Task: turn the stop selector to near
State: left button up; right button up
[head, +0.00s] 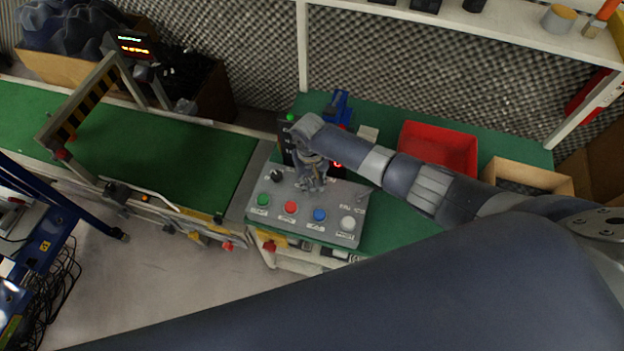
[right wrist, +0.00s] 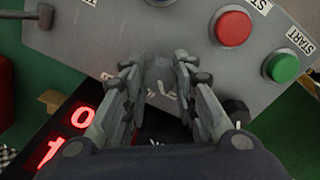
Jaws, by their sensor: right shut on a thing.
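The grey sloped control panel (head: 335,195) stands at the end of the green conveyor. My right gripper (head: 312,187) reaches down onto its upper middle. In the right wrist view my right gripper (right wrist: 160,72) is shut, with the fingers on either side of a dark knob that I take to be the stop selector. The fingers mostly hide it, and its pointer direction cannot be read. The lettering around it is partly covered. A second black knob (head: 277,175) sits to the left on the panel, free of the gripper; it also shows in the right wrist view (right wrist: 236,112). My left gripper is out of view.
The panel's front row has a green button (head: 263,200), a red button (head: 290,207), a blue button (head: 320,214) and a white button (head: 348,223). A small lever (head: 363,196) stands at the right. A red-lit display (right wrist: 68,135) and a red bin (head: 440,145) lie behind.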

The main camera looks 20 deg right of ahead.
aim_at(311, 184)
jog(key=shift+n, duration=0.3)
jog(key=o, duration=1.1)
notch_tip(311, 184, up, 12)
jog(key=shift+a, duration=0.1)
dwell(0.6)
